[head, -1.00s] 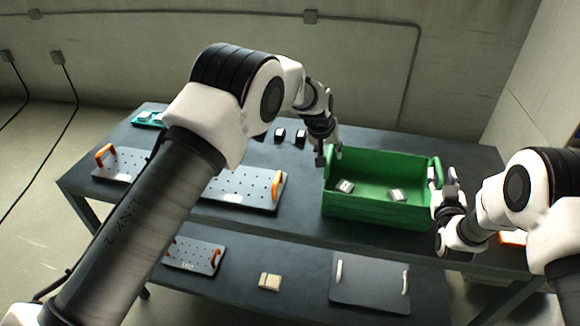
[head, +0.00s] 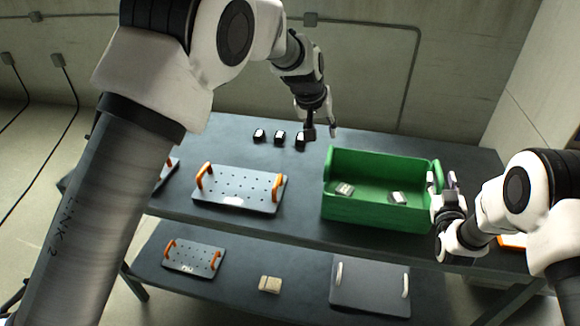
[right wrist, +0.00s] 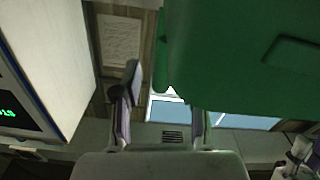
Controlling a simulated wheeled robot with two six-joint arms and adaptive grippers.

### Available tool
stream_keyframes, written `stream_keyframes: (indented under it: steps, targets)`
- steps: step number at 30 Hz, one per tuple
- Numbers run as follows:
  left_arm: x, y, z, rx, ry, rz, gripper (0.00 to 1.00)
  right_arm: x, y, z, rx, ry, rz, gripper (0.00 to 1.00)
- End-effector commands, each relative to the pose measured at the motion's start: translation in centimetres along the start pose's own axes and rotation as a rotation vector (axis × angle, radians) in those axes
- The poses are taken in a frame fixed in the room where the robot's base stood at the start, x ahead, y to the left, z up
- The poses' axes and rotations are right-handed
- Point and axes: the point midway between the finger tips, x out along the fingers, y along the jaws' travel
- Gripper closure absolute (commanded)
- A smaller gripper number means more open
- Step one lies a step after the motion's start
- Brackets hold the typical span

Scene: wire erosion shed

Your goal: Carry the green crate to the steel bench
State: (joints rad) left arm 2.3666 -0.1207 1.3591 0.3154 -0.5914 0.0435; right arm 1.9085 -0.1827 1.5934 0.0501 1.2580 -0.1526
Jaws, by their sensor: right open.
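The green crate (head: 375,211) sits on the upper top of a dark two-level bench (head: 300,229). Two small grey-white blocks lie inside it. My left gripper (head: 321,131) is apart from the crate, above and behind its left end, with its fingers spread and nothing between them. My right gripper (head: 441,181) is at the crate's right end, open, with its fingers by the end wall. In the right wrist view the crate (right wrist: 235,55) fills the upper right, beside the right gripper's spread fingers (right wrist: 162,122). I cannot tell whether they touch it.
Several small black blocks (head: 280,138) lie behind a perforated plate with orange handles (head: 240,187). The lower shelf carries another such plate (head: 193,258), a beige block (head: 269,284) and a dark plate with white handles (head: 370,287). A wall stands behind the bench.

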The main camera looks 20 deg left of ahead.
Motion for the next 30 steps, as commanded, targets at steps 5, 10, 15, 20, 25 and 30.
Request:
stream_keyframes:
  steps: [5,10,15,20,25,30]
  targets:
    - [0.0,0.0,0.0,0.000,0.000,0.000,0.60,-3.6,0.0,0.0,-0.002,-0.004,-0.001,0.58]
    - [0.1,0.0,0.0,0.000,0.000,0.000,0.60,-8.1,-0.1,0.0,-0.001,-0.002,-0.002,0.58]
    - [0.1,0.0,0.0,0.000,0.000,0.000,0.60,-10.9,0.0,-0.1,-0.001,0.000,0.001,0.58]
    - [0.1,0.0,0.0,0.000,0.000,0.000,0.60,-11.6,0.0,-0.1,-0.001,0.003,0.001,0.58]
    - [0.1,0.0,0.0,0.000,0.000,0.000,0.60,-11.6,0.0,-0.1,-0.001,0.003,0.001,0.58]
    - [0.1,0.0,0.0,0.000,-0.001,0.000,0.60,-11.5,0.0,-0.1,0.000,0.002,0.001,0.58]
